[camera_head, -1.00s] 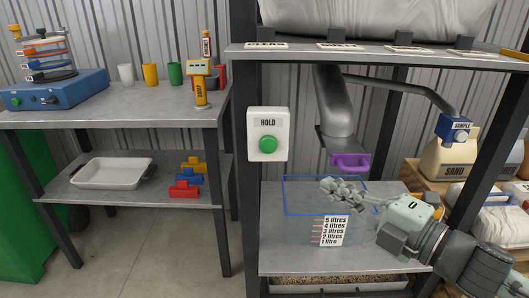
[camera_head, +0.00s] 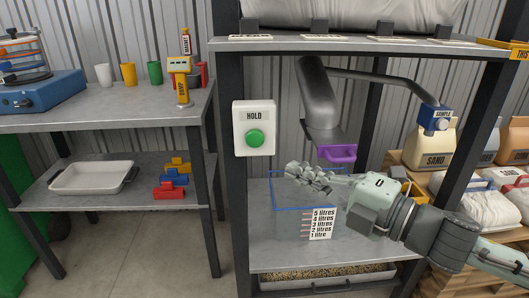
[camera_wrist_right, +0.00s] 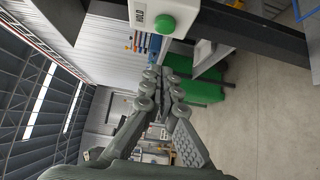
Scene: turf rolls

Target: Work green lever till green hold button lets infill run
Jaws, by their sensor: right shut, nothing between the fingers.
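The hold button (camera_head: 255,138) is a round green button on a white box marked HOLD, fixed to the rack's dark post. It also shows at the top of the right wrist view (camera_wrist_right: 164,24). No green lever shows; a purple handle (camera_head: 337,154) sits on the slide plate under the grey chute (camera_head: 322,105). My right gripper (camera_head: 292,172) is shut and empty, below and right of the button, apart from it and over the clear measuring box. In the wrist view its fingertips (camera_wrist_right: 162,73) are together. My left gripper is not in view.
The clear blue-edged measuring box (camera_head: 272,190), with a litre scale (camera_head: 321,224), stands on the rack shelf. A tray of grain (camera_head: 325,283) lies below. A SAND bag (camera_head: 430,145) and a blue SAMPLE valve (camera_head: 434,117) are at right. A bench (camera_head: 60,125) stands left.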

